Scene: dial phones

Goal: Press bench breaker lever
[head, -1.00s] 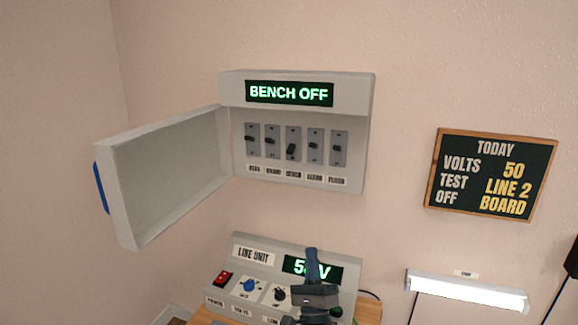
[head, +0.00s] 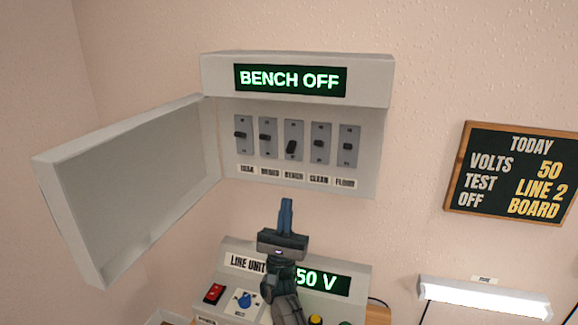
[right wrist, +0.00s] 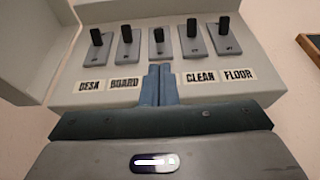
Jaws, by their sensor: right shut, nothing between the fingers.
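The breaker panel (head: 228,165) hangs on the wall with its door (head: 130,190) swung open to the left. Its display (head: 290,80) reads BENCH OFF. The bench breaker lever (head: 291,148) is the middle of the row and sits lower than its neighbours; it also shows in the right wrist view (right wrist: 158,36). My right gripper (head: 286,203) is shut and empty, below the panel and under the bench lever. In the right wrist view its fingertips (right wrist: 158,72) cover the bench label, below the lever and not visibly touching it. My left gripper is not in view.
The line unit (head: 235,285) stands below, its display (head: 322,281) reading 50 V, partly behind my right arm. A chalkboard (head: 510,172) and a lit lamp (head: 484,298) are on the wall to the right. The wall between panel and chalkboard is clear.

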